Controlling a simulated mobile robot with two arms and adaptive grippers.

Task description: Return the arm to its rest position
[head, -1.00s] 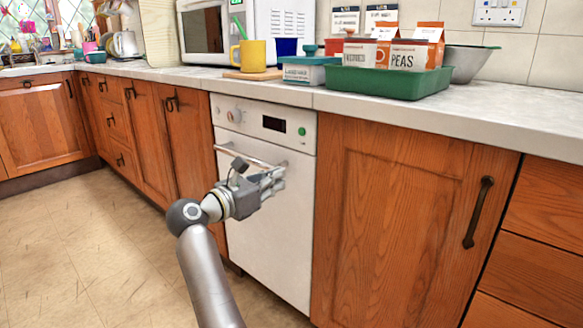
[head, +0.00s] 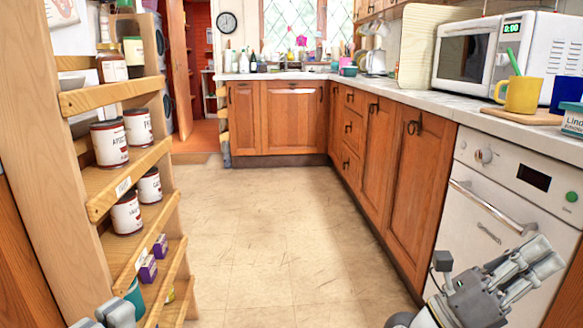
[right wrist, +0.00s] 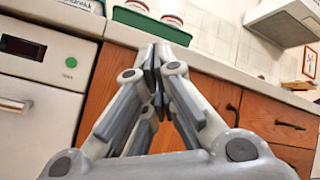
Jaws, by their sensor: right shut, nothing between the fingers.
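My right gripper (head: 545,258) is at the lower right of the head view, in front of the white dishwasher (head: 475,240). Its fingers are together and empty. In the right wrist view the shut fingertips (right wrist: 156,66) stand before an orange wooden cupboard, with the dishwasher (right wrist: 30,120) to the left. The dishwasher door is shut, and its bar handle (head: 490,205) shows clear of the fingers. Grey parts of my left gripper (head: 112,312) show at the bottom left of the head view, partly cut off, so its jaw state is unclear.
A wooden shelf unit (head: 130,165) with several tins and jars stands close on the left. Wooden cupboards (head: 385,170) and the worktop (head: 425,103) run along the right. The tiled floor (head: 260,240) between them is clear.

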